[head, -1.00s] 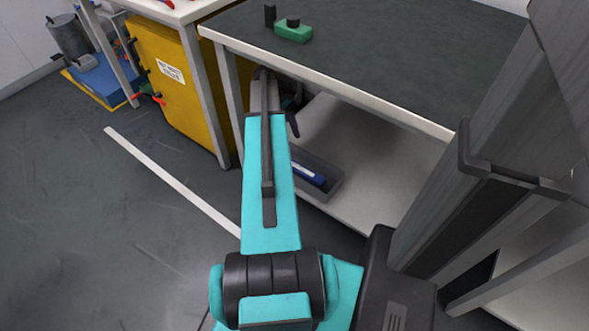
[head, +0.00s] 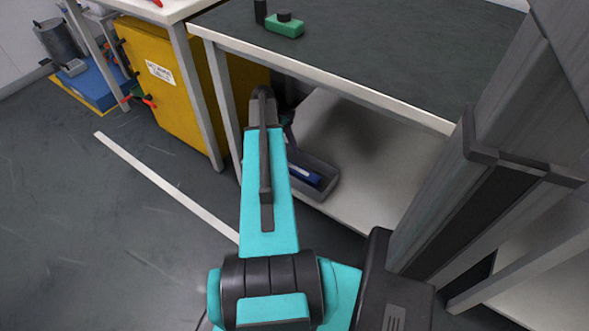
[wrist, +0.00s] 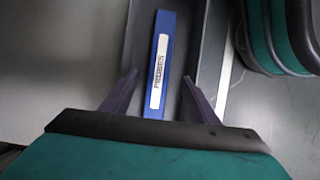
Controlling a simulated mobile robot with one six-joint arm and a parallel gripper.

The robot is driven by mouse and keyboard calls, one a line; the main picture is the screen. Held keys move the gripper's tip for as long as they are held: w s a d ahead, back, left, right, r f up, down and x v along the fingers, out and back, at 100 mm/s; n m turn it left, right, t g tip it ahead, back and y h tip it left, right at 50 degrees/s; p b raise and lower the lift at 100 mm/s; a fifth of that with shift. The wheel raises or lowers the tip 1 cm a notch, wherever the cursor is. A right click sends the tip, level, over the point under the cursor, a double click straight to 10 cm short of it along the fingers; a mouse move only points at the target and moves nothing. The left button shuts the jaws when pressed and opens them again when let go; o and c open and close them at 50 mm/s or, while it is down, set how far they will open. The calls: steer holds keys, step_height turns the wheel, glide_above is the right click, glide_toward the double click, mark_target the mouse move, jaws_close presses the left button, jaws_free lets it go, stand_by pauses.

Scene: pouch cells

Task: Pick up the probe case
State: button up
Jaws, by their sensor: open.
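The probe case is a slim blue box with a white label reading PROBES. In the wrist view the probe case (wrist: 168,38) lies lengthwise in a dark grey tray, with its near end between and just beyond my fingers. My gripper (wrist: 160,82) is open and empty, one finger on each side of the case's line; I cannot tell the height gap.
The grey tray (head: 325,192) has raised walls around the case and sits on the lower shelf (head: 375,195). The tabletop (head: 380,50) overhangs it, with a table leg (head: 229,105) at left. A yellow cabinet (head: 160,85) stands farther left. Open floor lies left of the arm.

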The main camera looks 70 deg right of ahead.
mark_target(293, 167)
steer(key=shift+s+f, duration=0.1)
steer(key=shift+f, duration=0.2)
steer(key=shift+f, duration=0.1)
steer(key=shift+b+x, duration=1.45)
steer(key=shift+x, duration=1.05)
steer(key=shift+d, duration=0.1)
steer(key=c, duration=1.2)
step_height(293, 167, up, 10)
steer(key=p, duration=0.4)
